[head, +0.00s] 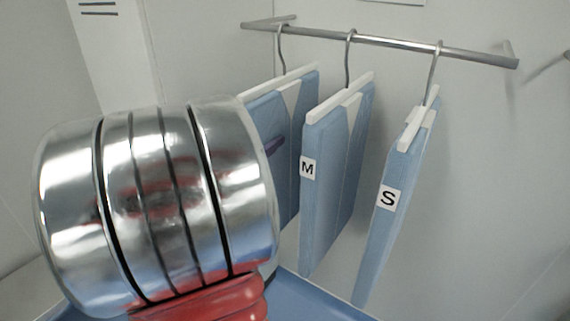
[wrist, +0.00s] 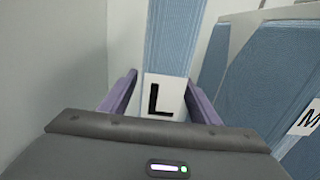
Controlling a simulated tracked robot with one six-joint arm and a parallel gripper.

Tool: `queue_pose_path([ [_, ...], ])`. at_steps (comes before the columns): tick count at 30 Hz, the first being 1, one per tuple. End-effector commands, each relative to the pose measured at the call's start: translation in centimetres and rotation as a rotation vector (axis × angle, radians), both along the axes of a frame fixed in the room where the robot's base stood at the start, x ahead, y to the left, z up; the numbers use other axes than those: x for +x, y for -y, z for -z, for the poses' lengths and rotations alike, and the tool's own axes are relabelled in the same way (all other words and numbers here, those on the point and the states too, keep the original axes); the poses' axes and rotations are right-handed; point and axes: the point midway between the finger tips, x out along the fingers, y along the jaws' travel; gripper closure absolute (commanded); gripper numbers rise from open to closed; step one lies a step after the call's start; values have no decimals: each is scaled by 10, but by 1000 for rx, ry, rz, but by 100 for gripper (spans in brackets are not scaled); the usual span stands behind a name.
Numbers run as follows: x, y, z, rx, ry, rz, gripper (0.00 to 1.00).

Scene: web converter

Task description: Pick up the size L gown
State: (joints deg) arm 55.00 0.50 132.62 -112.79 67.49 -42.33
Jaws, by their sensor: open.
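The size L gown (wrist: 174,45) is blue and hangs upright, its white label with a black L between the two purple fingers of my gripper (wrist: 160,95) in the wrist view. The fingers are apart, one on each side of the label; I cannot tell whether they touch the gown. In the head view the leftmost gown (head: 285,120) hangs from a hook on the rail, and my arm hides its left part and its label. A purple finger shows against that gown.
The size M gown (head: 335,180) and size S gown (head: 395,205) hang to the right on the same metal rail (head: 390,43). The M gown is close beside my gripper in the wrist view (wrist: 270,75). A pale wall stands behind.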

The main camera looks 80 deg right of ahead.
Motion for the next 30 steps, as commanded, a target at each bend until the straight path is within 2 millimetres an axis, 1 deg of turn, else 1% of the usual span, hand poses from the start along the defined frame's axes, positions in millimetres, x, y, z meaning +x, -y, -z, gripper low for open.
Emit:
queue_pose_path([
  [4, -9, 18, 0, 0, 0, 2, 44],
  [9, -13, 28, 0, 0, 1, 0, 44],
  [25, -12, 28, 0, 0, 1, -1, 44],
  [30, -12, 28, 0, 0, 1, -1, 55],
])
